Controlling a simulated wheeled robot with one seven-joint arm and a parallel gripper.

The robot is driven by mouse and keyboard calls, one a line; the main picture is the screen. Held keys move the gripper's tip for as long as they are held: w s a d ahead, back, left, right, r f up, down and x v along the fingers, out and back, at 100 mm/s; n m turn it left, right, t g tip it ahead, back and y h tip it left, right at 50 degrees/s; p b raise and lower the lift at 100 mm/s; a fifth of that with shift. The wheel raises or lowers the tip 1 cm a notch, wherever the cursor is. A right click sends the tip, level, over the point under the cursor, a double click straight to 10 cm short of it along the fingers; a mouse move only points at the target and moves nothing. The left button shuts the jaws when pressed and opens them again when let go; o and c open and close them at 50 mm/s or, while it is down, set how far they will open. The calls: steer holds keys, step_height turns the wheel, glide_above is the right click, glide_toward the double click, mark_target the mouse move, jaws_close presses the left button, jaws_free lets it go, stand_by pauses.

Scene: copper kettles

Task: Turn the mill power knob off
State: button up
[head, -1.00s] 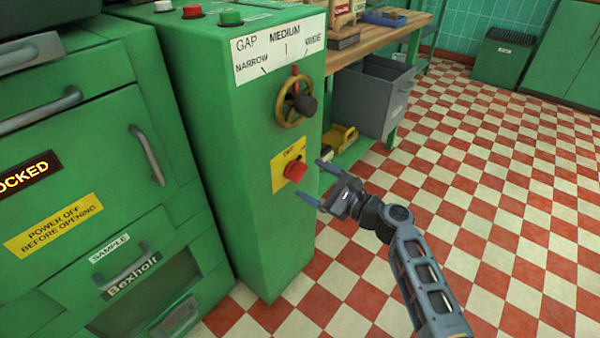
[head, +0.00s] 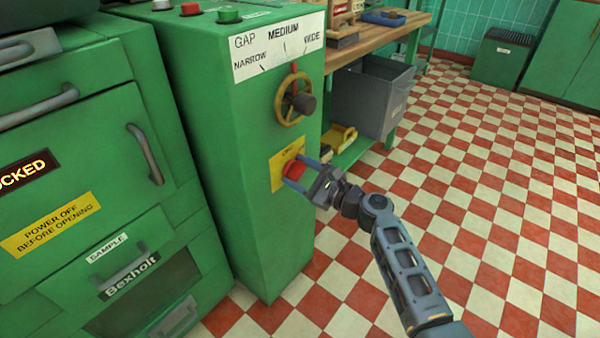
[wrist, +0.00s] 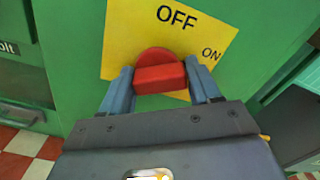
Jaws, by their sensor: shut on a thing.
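The red mill power knob (head: 293,170) sits on a yellow plate (head: 278,178) on the side of the green mill cabinet (head: 235,200). In the wrist view the knob (wrist: 159,76) has a raised grip bar lying nearly level across the picture. The plate reads OFF above the knob and ON to its right. My gripper (head: 296,174) is at the knob, and its two blue fingers stand on either side of the bar, shut on it. The wrist view shows the gripper (wrist: 160,88) with a finger at each end of the bar.
A brass gap handwheel (head: 294,100) with a dark handle is above the knob. A grey bin (head: 372,98) and a wooden workbench (head: 375,38) stand behind. The checkered floor (head: 480,200) to the right is clear.

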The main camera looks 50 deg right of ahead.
steer(key=c, duration=0.3)
steer(key=shift+c, duration=0.2)
steer(key=shift+f+n+b, duration=0.1)
steer(key=shift+n+b, duration=0.3)
steer(key=n+b, duration=0.3)
steer(key=n, duration=0.1)
steer(key=shift+a+f+n+b, duration=0.1)
steer(key=shift+n+b, duration=0.3)
steer(key=n+b, duration=0.3)
steer(key=n, duration=0.1)
steer(key=shift+a+n+b, duration=0.1)
steer(key=shift+n+b, duration=0.7)
steer(key=shift+n, duration=0.3)
steer(key=o, duration=1)
steer(key=shift+r, duration=0.2)
steer(key=shift+c, duration=0.2)
